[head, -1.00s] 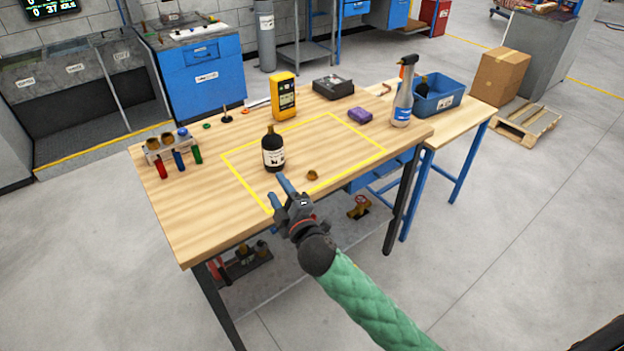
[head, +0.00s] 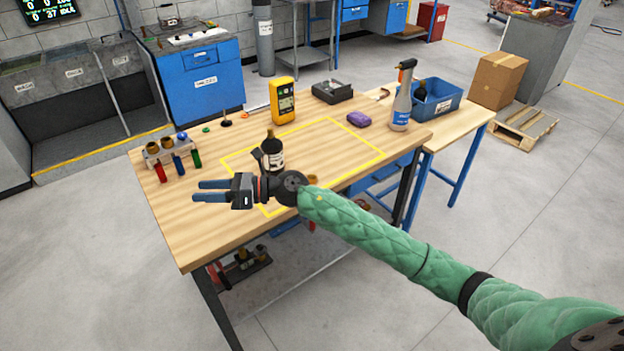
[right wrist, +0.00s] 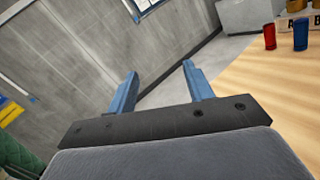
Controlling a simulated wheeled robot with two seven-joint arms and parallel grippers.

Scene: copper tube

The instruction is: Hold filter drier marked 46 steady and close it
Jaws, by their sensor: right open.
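A dark filter drier (head: 273,161) with a white label stands upright inside the yellow outline on the workbench, in the head view. Its marking is too small to read, and its lower part is partly hidden by my right arm. A small brass cap (head: 312,179) shows just above my right forearm, mostly hidden. My right gripper (head: 197,191) is open and empty, pointing left, in front of and to the left of the drier. Its two blue fingers also show apart in the right wrist view (right wrist: 160,72). My left gripper is not in view.
A rack (head: 170,154) with brass pieces and coloured tubes stands at the bench's left. A yellow meter (head: 283,100), a dark box (head: 332,91), a purple item (head: 358,119) and a spray bottle (head: 402,100) stand along the back and right. A blue bin (head: 437,98) sits beyond.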

